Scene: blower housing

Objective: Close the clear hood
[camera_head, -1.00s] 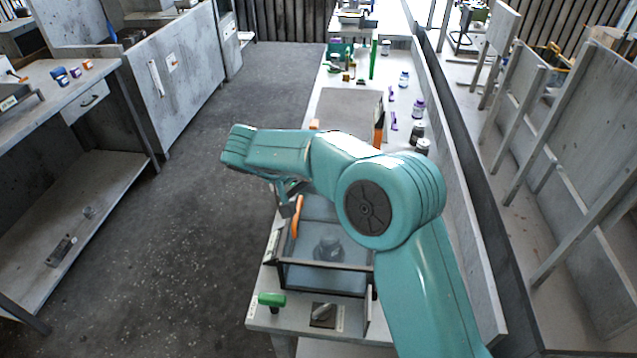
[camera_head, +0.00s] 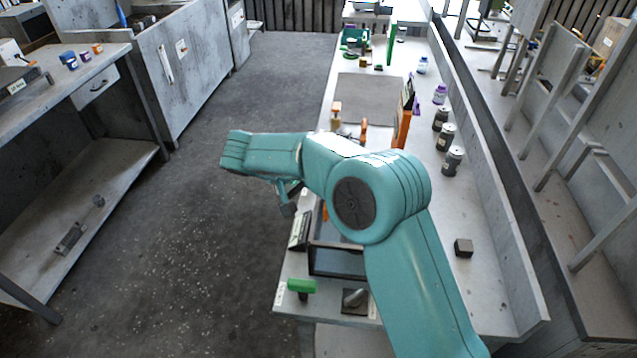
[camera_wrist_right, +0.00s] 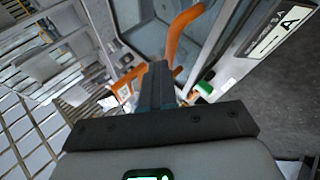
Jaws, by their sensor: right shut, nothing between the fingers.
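The clear hood (camera_head: 338,261) is a dark-framed box with see-through panels on the bench, largely hidden behind my right arm. Whether it stands open or closed cannot be told. An orange handle (camera_head: 325,212) shows beside my forearm. The right wrist view shows a curved orange handle (camera_wrist_right: 180,32) close beyond the fingers, with clear panels (camera_wrist_right: 140,22) behind it. My right gripper (camera_head: 288,206) points down at the bench's left edge, left of the hood. In the wrist view its fingers (camera_wrist_right: 157,82) are together and empty, near the handle; contact cannot be told. My left gripper is not in view.
A green-topped knob (camera_head: 301,286) stands at the bench's near left corner. Dark jars (camera_head: 446,137) and a small dark block (camera_head: 463,248) are on the right of the bench, beside a low wall. An orange-edged panel (camera_head: 403,118) stands behind. Open floor lies left.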

